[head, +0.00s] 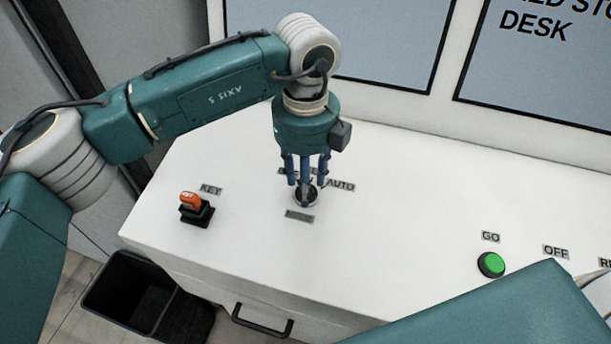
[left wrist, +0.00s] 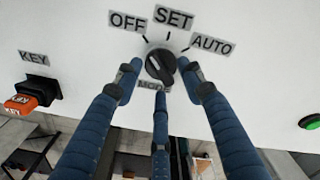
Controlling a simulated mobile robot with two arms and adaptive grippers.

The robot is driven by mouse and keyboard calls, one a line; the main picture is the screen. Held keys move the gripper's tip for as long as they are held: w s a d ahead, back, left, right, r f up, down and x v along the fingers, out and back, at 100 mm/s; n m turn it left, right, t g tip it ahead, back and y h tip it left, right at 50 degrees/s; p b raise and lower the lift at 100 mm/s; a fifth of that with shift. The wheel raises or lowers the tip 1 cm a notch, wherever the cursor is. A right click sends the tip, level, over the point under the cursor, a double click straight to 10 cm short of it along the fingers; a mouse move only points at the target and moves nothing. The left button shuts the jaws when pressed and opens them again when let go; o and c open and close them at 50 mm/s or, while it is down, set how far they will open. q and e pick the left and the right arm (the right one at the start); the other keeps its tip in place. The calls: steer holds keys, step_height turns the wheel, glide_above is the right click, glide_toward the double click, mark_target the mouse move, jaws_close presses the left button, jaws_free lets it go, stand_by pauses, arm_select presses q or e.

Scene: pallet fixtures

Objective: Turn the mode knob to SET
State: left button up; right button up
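The mode knob (left wrist: 160,66) is a round dark knob on the white desk top. The labels OFF (left wrist: 128,21), SET (left wrist: 174,17) and AUTO (left wrist: 212,44) fan around it. Its grip bar looks slanted from upper left to lower right, but I cannot tell for sure which label it points at. My left gripper (head: 306,186) points down over the knob (head: 306,199). In the left wrist view its three blue fingers (left wrist: 160,80) are spread around the knob, with gaps at the sides. The near finger partly covers the MODE label.
An orange-tagged key switch (head: 192,203) stands left of the knob. A green GO button (head: 491,264) sits to the right. Framed panels (head: 390,45) rise behind the desk. A dark bin (head: 125,290) stands on the floor at left. The desk between knob and GO is clear.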

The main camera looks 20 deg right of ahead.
arm_select(q)
steer(key=shift+s+f, duration=0.1)
steer(key=shift+f, duration=0.35)
arm_select(e)
steer(key=shift+w+r, duration=0.2)
steer(key=shift+w, duration=0.1)
arm_select(q)
steer(key=shift+c, duration=0.5)
jaws_close()
arm_select(e)
steer(key=shift+s, duration=0.1)
steer(key=shift+f, duration=0.15)
